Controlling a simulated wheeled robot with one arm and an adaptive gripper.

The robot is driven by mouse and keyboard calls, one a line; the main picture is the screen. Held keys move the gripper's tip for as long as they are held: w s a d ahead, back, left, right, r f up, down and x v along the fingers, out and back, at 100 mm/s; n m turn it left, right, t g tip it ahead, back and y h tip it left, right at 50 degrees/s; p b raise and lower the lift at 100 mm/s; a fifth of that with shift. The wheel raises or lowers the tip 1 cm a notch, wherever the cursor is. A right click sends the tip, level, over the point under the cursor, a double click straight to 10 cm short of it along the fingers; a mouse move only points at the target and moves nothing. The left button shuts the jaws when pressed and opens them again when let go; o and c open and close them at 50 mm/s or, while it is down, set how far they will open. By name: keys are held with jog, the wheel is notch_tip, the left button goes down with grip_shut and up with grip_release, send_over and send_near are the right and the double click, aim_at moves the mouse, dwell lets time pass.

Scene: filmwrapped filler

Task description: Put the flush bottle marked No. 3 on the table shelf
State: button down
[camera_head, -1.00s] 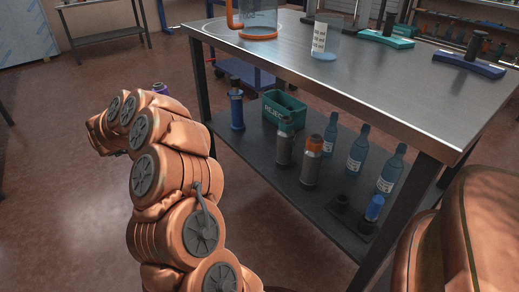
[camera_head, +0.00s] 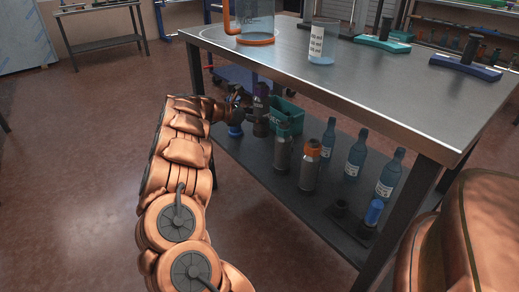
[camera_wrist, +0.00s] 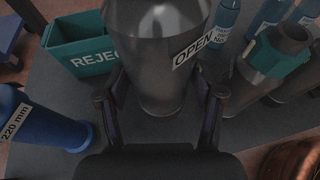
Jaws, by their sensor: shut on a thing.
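Several blue flush bottles with white labels, among them one (camera_head: 355,157), stand upright in a row on the table shelf (camera_head: 258,170). Their numbers are too small to read in the head view; in the wrist view the labels beside a bottle (camera_wrist: 228,18) are only partly visible. My gripper (camera_head: 246,106) is over the shelf's far left part.
A green REJECT bin (camera_head: 289,113), a blue cylinder (camera_wrist: 38,118), a teal-collared canister (camera_wrist: 277,62) and an orange-collared canister (camera_head: 311,165) crowd the shelf around my gripper. The table top (camera_head: 400,100) lies above. The shelf's near left strip is clear.

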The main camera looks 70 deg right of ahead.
aim_at(257, 136)
jog(key=shift+f+b, duration=1.45)
jog(key=shift+f, duration=3.2)
jog(key=shift+f, duration=0.15)
jog(key=shift+c, duration=0.8)
grip_release()
jog(key=shift+w+a+r, duration=0.15)
jog(key=shift+r, duration=0.1)
jog(key=p+v, duration=0.3)
jog(key=v, duration=0.8)
jog(key=shift+a+p, duration=0.25)
jog(key=shift+p, duration=0.05)
